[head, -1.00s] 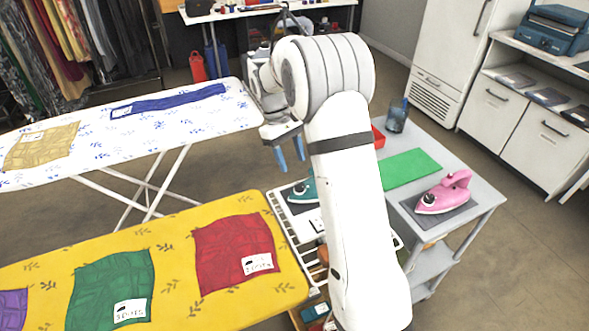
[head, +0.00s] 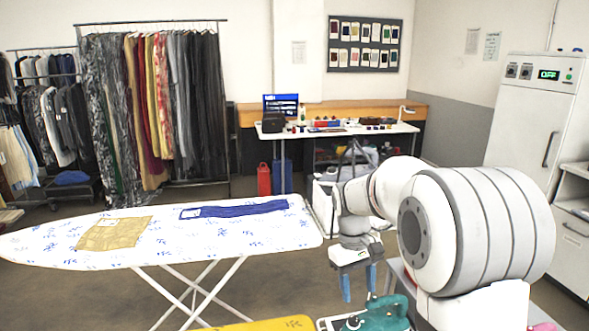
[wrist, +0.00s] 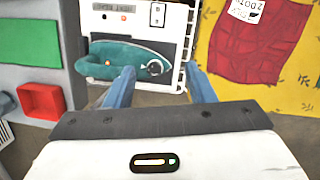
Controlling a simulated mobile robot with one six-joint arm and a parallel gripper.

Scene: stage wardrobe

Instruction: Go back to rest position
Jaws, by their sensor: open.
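My gripper (head: 358,283) hangs at the right of the head view, its two blue fingers pointing down and apart, with nothing between them. In the wrist view my gripper (wrist: 160,88) is open and empty. Beyond its fingers a teal iron (wrist: 125,62) rests on a white stand (wrist: 135,18). The teal iron also shows at the bottom of the head view (head: 380,316), below my fingers and apart from them. My own arm hides much of the lower right of the head view.
A white ironing board (head: 240,233) carries a tan cloth (head: 115,234) and a blue cloth (head: 240,208). A yellow board (wrist: 275,85) with a red cloth (wrist: 258,40) lies beside the stand. A red tray (wrist: 42,102) and green mat (wrist: 28,40) are opposite. Clothes racks stand behind.

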